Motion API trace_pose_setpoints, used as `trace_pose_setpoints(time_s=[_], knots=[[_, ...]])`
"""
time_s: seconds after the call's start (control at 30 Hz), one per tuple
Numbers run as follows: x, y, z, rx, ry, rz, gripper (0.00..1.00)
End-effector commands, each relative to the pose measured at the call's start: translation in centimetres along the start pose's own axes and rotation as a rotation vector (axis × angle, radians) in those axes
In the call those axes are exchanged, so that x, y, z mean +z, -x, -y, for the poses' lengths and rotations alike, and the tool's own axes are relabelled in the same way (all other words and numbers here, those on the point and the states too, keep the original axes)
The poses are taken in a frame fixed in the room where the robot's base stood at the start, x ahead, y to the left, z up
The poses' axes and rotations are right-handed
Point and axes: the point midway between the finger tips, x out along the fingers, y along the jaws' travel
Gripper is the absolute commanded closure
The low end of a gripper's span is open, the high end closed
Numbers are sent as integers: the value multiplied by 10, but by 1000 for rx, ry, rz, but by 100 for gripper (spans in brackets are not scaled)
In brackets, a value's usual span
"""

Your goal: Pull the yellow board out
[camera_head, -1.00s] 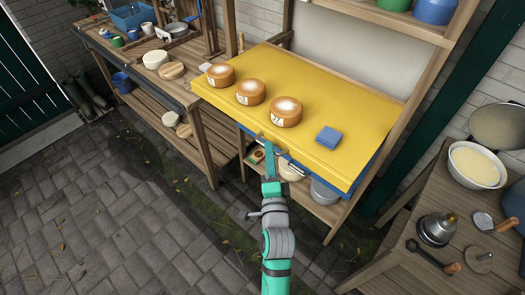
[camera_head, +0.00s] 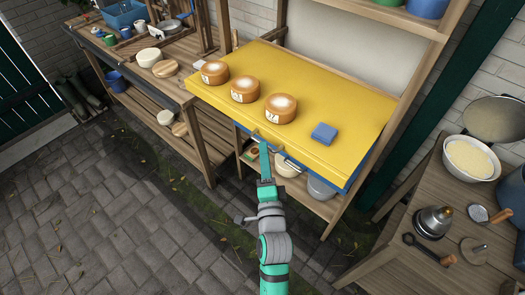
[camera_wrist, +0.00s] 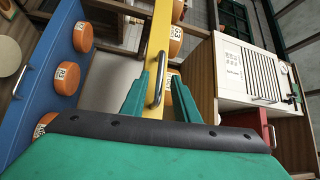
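The yellow board (camera_head: 350,100) lies flat at table height in the wooden rack. Three round orange pieces with pale tops (camera_head: 281,108) and a small blue block (camera_head: 324,133) stand on it. My gripper (camera_head: 264,148) is at the middle of its front edge. In the wrist view the board's yellow front edge (camera_wrist: 158,35) runs upright, with a metal bar handle (camera_wrist: 158,78) on it. My gripper's green fingers (camera_wrist: 163,92) are apart, one to either side of the handle as pictured. Contact with the handle cannot be made out.
A wooden bench (camera_head: 168,85) with crockery stands left. A low table (camera_head: 400,210) with a bowl and tools stands right. Paving in front is clear.

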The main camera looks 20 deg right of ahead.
Motion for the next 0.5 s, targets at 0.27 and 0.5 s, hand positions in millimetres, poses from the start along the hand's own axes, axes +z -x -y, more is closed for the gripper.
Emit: trace_pose_setpoints(time_s=[0.27, 0.5], knots=[[1, 45, -1, 3, 0, 3, 72], [2, 75, 0, 1, -1, 4, 72]])
